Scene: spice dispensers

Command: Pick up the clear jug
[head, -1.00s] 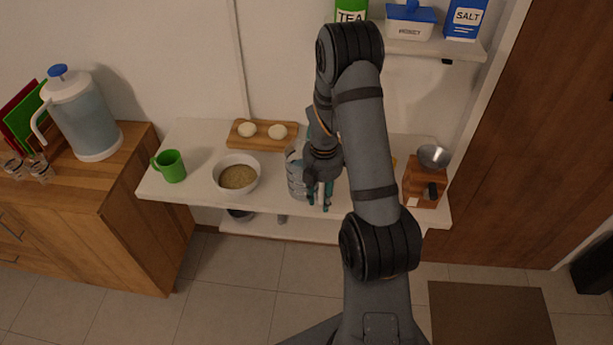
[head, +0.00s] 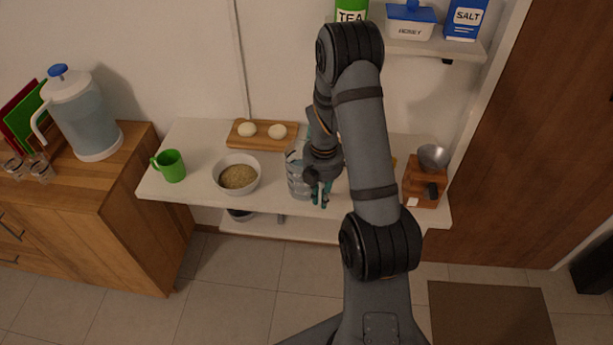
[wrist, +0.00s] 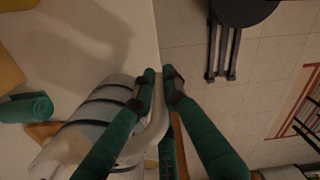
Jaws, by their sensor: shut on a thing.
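The clear jug (head: 295,178) is at the front middle of the white table, partly hidden behind my arm. In the wrist view the jug (wrist: 85,125) is see-through with dark bands, and its pale curved handle (wrist: 157,127) runs between my fingers. My gripper (head: 320,196) is at the jug's right side. In the wrist view my gripper's green fingers (wrist: 159,78) are closed around the handle. I cannot tell whether the jug's base is touching the table.
A tall blue-lidded pitcher (head: 85,120) stands on the left cabinet. A shelf is above right.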

